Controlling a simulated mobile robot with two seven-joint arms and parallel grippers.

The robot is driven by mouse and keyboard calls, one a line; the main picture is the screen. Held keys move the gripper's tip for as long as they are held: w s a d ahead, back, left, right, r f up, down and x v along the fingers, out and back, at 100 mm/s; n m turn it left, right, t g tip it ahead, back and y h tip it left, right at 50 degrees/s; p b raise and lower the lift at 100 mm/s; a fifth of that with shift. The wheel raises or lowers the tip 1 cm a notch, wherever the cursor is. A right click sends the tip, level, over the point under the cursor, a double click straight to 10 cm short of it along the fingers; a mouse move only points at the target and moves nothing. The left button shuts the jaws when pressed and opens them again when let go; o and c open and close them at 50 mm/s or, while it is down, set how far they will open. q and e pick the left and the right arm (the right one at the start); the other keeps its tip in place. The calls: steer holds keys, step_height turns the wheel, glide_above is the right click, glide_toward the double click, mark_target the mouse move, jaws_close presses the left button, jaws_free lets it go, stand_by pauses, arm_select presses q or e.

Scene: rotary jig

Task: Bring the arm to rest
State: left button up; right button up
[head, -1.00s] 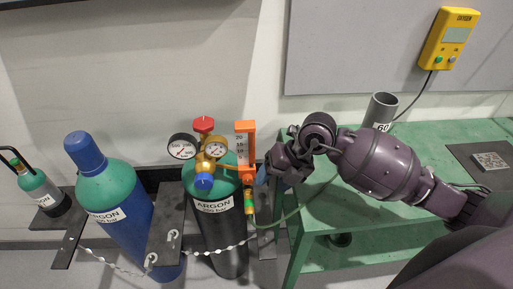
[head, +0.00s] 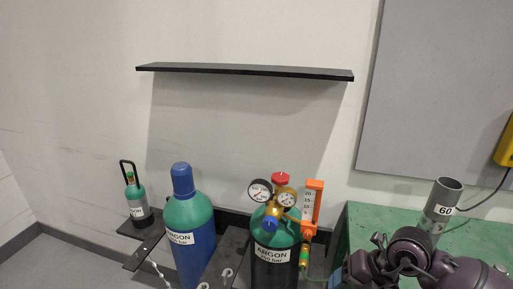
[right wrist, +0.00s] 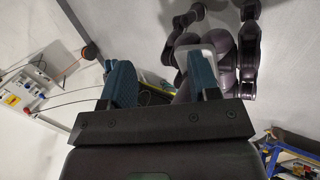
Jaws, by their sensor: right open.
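My right arm comes in at the lower right of the head view, low in front of the green bench. Its gripper is at the bottom edge there, mostly cut off. In the right wrist view my right gripper (right wrist: 160,82) has its two teal fingers apart, with nothing held between them. Purple links of my own body show beyond the fingers. My left gripper is not in view.
An argon cylinder (head: 272,275) with gauges and an orange flowmeter (head: 312,200) stands left of the green bench (head: 375,222). A blue-capped cylinder (head: 188,215) and a small cylinder (head: 136,200) stand farther left. A grey tube (head: 442,200) marked 60 stands on the bench. A black shelf (head: 245,70) is above.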

steer(key=s+a+r+m+t+y, duration=0.2)
steer(key=s+a+r+m+y, duration=0.15)
steer(key=a+y, duration=0.5)
steer(key=d+f+m+t+h, duration=0.2)
steer(key=d+m+t, duration=0.5)
steer(key=m+t, duration=0.65)
steer(key=s+d+f+m+g+h, duration=0.1)
steer(key=s+d+f+m+h, duration=0.3)
steer(key=d+f+m+h, duration=0.4)
step_height(320, 180, down, 4)
steer(key=m+h, duration=0.3)
steer(key=shift+d+m, duration=0.25)
steer(key=shift+m, duration=0.15)
steer(key=s+f+m+g, duration=0.1)
steer(key=s+f, duration=0.1)
steer(key=s+f+m+g+h, duration=0.1)
steer(key=s+f+g, duration=0.1)
steer(key=s+d+f+m+g, duration=0.1)
steer(key=s+f, duration=0.1)
steer(key=f, duration=0.1)
steer(key=shift+s+d+g+h, duration=0.1)
steer(key=shift+s+g+h, duration=0.1)
steer(key=shift+g+h, duration=0.05)
steer(key=shift+c, duration=0.3)
